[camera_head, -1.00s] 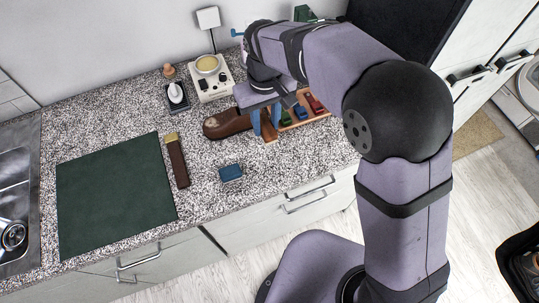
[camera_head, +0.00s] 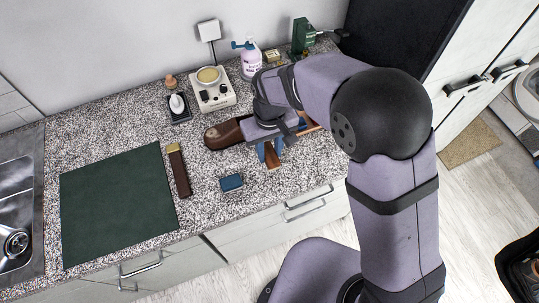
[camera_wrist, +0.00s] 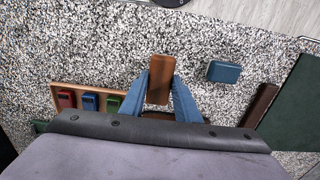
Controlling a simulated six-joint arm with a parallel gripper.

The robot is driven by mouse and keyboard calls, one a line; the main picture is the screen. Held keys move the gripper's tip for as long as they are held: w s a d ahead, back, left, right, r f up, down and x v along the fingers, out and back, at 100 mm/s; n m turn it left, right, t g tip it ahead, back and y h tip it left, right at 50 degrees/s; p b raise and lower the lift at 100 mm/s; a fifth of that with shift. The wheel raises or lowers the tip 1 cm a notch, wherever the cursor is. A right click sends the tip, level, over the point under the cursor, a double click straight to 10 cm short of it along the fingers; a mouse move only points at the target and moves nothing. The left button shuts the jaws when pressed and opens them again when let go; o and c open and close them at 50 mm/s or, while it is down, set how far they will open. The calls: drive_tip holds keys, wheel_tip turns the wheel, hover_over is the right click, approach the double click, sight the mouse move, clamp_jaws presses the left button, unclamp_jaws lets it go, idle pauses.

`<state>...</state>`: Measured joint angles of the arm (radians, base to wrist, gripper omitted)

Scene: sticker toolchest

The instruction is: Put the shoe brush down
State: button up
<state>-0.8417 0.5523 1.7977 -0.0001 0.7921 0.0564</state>
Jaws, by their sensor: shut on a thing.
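The shoe brush (camera_head: 273,161), a brown wooden block, is between the blue fingers of my gripper (camera_head: 268,150), just right of the brown shoe (camera_head: 222,135). In the wrist view the brush (camera_wrist: 160,72) sticks out past the fingertips of my gripper (camera_wrist: 160,88), with speckled counter beyond it. My gripper is shut on it. The brush's rear part is hidden by my gripper, and I cannot tell whether it touches the counter.
A blue box (camera_head: 231,183) lies in front left of my gripper. A dark brown bar (camera_head: 179,171) lies beside the green mat (camera_head: 115,205). A wooden tray (camera_wrist: 62,88) with coloured blocks is left in the wrist view. Bare counter surrounds the blue box.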

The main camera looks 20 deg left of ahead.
sight(270, 154)
drive_tip(key=shift+f+p, duration=0.6)
drive_tip(key=shift+f, duration=1.35)
drive_tip(key=shift+f, duration=0.15)
drive_tip(key=o, duration=1.1)
drive_tip(key=shift+o, duration=0.2)
wheel_tip(270, 154, up, 12)
drive_tip(key=b, duration=0.4)
